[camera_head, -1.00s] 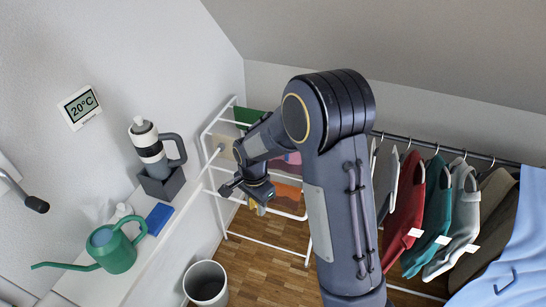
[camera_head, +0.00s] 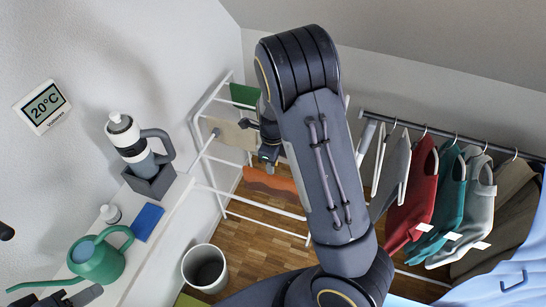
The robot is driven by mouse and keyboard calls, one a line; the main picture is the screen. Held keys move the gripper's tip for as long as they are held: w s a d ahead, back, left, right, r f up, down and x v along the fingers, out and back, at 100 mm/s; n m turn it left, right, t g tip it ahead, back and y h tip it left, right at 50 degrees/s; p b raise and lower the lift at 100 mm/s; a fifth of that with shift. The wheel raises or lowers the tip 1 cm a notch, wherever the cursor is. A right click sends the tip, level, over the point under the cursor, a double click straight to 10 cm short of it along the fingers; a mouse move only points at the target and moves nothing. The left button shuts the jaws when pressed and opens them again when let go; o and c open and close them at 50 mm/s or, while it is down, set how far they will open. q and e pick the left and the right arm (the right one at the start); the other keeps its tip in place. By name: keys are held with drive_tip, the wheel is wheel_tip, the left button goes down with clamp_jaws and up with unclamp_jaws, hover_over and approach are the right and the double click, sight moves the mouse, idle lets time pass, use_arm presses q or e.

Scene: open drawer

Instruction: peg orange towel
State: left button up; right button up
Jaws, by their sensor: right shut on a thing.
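The orange towel (camera_head: 270,185) hangs over a lower rail of the white drying rack (camera_head: 265,207). My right gripper (camera_head: 265,155) is at the rack, just above the towel in the picture and beside the beige cloth. It is small and partly hidden by my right arm. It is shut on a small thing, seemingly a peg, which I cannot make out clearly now. A dark tip, seemingly of my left gripper (camera_head: 85,294), shows at the bottom left by the watering can; its jaws are not clear.
A beige cloth (camera_head: 232,134) and a green cloth (camera_head: 243,95) hang on the rack. A white bin (camera_head: 205,268) stands on the floor. A ledge holds a green watering can (camera_head: 97,260), a blue sponge-like block (camera_head: 148,221) and a bottle (camera_head: 130,142). Clothes (camera_head: 422,195) hang at right.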

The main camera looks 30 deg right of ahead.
sight(273, 176)
drive_tip(key=shift+f+b, duration=0.4)
drive_tip(key=shift+f, duration=0.2)
drive_tip(key=shift+f+b, duration=1.95)
drive_tip(key=shift+f, duration=1.2)
drive_tip(key=o, duration=1)
drive_tip(key=shift+o, duration=0.2)
